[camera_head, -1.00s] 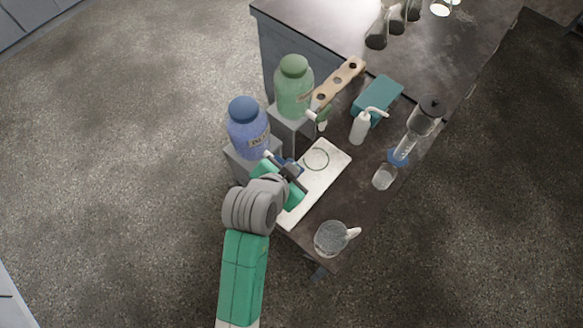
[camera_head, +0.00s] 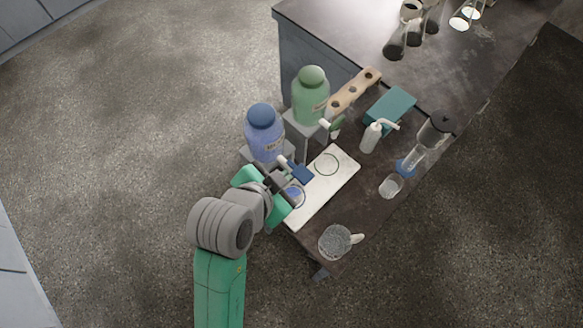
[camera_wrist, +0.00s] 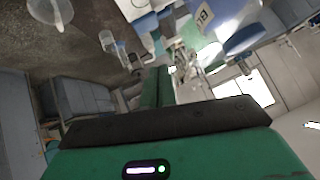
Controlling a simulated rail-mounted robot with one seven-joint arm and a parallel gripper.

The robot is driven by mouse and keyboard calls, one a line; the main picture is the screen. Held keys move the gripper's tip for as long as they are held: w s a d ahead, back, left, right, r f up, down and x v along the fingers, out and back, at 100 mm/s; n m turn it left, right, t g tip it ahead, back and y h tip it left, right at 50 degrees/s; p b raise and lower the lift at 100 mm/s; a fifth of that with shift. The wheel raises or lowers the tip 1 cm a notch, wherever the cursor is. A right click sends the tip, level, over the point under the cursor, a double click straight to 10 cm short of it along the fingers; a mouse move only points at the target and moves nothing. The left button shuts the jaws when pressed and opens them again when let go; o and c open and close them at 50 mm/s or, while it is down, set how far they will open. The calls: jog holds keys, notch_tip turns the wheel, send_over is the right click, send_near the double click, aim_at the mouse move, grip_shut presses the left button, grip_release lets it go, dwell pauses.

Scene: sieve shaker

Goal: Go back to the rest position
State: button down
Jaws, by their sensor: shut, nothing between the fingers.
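My gripper (camera_head: 280,180) is shut and empty. In the head view it hangs by the near left edge of the white board (camera_head: 338,187), in front of the blue jar. The blue jar (camera_head: 264,137) stands on a grey stand, with a small blue tap or block (camera_head: 298,172) low beside it. Next to the gripper on the board is a round dish with something blue in it (camera_head: 293,195). In the wrist view, the blue jar (camera_wrist: 237,38) shows at the upper right, tilted by the camera's turn.
A green jar (camera_head: 311,97) stands behind, near a wooden rack (camera_head: 354,91). A teal box (camera_head: 390,107), a wash bottle (camera_head: 371,138), a glass beaker (camera_head: 391,186) and a jug (camera_head: 335,242) stand on the dark bench. The floor at left is clear.

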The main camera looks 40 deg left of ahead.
jog(key=shift+s+r, duration=0.15)
dwell(0.4)
jog(key=w+d+r+t+p, duration=0.2)
jog(key=w+d+r+t, duration=0.1)
jog(key=r, duration=0.7)
jog(key=w+d+r+n+t+y+p, duration=0.15)
jog(key=w+r, duration=0.25)
jog(key=r, duration=0.6)
jog(key=w+d+r+m+t+h+p, duration=0.1)
jog(key=w+d+r+t+p, duration=0.25)
jog(key=r, duration=0.65)
jog(key=s+d+r+t+p, duration=0.1)
jog(key=s+d+r+t, duration=0.1)
jog(key=r, duration=0.7)
jog(key=s+d+r+n+t+h+p, duration=0.1)
jog(key=s+d+r+t+p, duration=0.1)
jog(key=d+r, duration=0.3)
jog(key=s+d+r+t+p, duration=0.1)
jog(key=s+d+r+t, duration=0.1)
jog(key=r, duration=1.1)
jog(key=shift+d+r+n+t+h, duration=0.15)
jog(key=shift+d+n+t+h, duration=0.2)
jog(key=shift+d+t, duration=0.75)
jog(key=shift+d, duration=0.15)
